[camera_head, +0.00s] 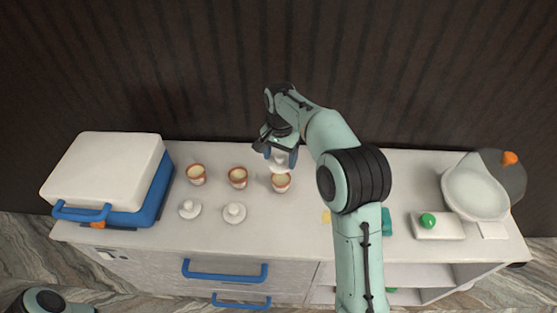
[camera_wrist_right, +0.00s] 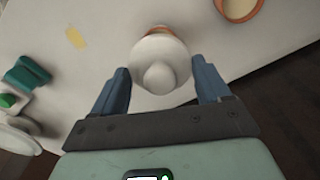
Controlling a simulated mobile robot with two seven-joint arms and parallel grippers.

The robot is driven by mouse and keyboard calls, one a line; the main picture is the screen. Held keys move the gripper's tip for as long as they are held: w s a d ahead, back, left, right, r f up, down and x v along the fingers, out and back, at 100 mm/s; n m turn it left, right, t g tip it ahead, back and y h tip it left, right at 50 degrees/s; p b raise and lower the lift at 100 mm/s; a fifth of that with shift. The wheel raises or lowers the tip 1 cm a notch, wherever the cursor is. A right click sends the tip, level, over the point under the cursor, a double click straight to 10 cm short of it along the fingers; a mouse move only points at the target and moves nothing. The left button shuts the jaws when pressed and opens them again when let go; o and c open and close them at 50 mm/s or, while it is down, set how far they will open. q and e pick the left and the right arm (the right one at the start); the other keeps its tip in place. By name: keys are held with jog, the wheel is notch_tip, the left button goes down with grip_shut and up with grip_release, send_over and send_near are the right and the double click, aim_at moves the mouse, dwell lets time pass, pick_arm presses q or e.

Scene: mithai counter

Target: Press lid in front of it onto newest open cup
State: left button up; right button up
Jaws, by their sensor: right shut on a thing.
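Three small brown cups stand in a row on the counter: a left cup (camera_head: 196,174), a middle cup (camera_head: 238,177) and a right cup (camera_head: 281,183). All show pale contents and are uncovered. My right gripper (camera_head: 281,154) is shut on a white knobbed lid (camera_head: 280,164), held near the right cup. In the right wrist view the lid (camera_wrist_right: 160,62) sits between the fingers, with part of a cup (camera_wrist_right: 157,29) behind it. The lid hides most of that cup there. Two more white lids lie in front, a left one (camera_head: 189,209) and a middle one (camera_head: 234,213). My left gripper is out of view.
A blue box with a white top (camera_head: 105,165) stands at the left end. At right are a white bowl (camera_head: 475,192), a white block (camera_head: 445,230) with a green knob, and a teal object (camera_head: 386,222). A small yellow piece (camera_head: 326,217) lies near my right arm.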

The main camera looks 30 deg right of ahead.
jog(key=shift+w+d+f, duration=0.25)
jog(key=shift+w+d, duration=0.05)
jog(key=shift+w, duration=0.05)
jog(key=shift+s+f+m+b, duration=0.15)
jog(key=shift+s+f+b, duration=0.1)
jog(key=shift+f, duration=0.3)
jog(key=shift+s+f+m+b, duration=0.1)
jog(key=shift+f+m+b, duration=0.1)
jog(key=shift+f, duration=0.3)
notch_tip(320, 180, down, 2)
jog(key=shift+f+b, duration=0.25)
jog(key=shift+b, duration=0.35)
jog(key=shift+f, duration=0.6)
jog(key=shift+w+f, duration=0.15)
jog(key=shift+f, duration=0.25)
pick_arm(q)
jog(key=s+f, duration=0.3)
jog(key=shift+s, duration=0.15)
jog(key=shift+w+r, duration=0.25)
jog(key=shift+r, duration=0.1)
pick_arm(e)
jog(key=shift+r, duration=0.1)
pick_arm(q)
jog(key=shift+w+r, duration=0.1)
pick_arm(e)
jog(key=shift+f, duration=0.2)
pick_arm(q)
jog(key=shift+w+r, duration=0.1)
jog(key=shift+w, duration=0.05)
